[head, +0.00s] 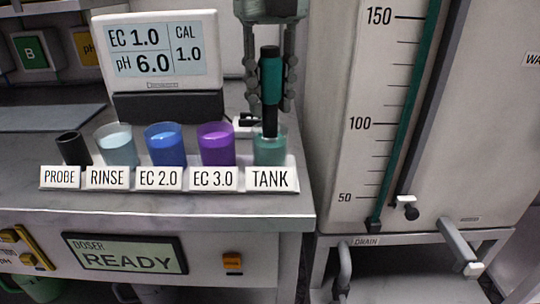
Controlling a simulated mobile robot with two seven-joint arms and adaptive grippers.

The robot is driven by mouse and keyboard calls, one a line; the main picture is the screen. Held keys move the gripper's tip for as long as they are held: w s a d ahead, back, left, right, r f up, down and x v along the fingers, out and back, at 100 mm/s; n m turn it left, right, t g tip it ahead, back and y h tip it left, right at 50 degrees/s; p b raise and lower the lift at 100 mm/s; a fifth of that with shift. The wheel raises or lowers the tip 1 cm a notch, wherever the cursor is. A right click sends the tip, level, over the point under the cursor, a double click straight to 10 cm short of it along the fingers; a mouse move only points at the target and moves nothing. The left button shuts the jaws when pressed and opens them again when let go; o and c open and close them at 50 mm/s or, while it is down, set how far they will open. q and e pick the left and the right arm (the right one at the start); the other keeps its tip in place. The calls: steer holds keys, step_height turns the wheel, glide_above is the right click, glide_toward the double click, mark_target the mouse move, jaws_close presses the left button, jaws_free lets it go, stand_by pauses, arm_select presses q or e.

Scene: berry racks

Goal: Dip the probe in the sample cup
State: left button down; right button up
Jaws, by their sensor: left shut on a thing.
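My left gripper (270,88) comes down from the top of the head view, shut on the probe (271,75). The probe is an upright black stick with a green band and a thinner dark lower end. It stands over the cup labelled TANK (270,150), which holds teal liquid. The probe's thin tip reaches down into the mouth of this cup, close to the liquid; I cannot tell how deep it sits. The black PROBE holder (73,149) at the left of the row looks empty. My right gripper is not in view.
The RINSE cup (115,147), the blue EC 2.0 cup (165,147) and the purple EC 3.0 cup (216,147) stand left of the TANK cup. A meter (158,50) reading EC 1.0, pH 6.0 stands behind. A tall scaled tank (345,120) stands right of the bench.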

mark_target(270, 47)
arm_select(q)
steer(key=shift+r+p, duration=2.15)
steer(key=shift+r, duration=2.35)
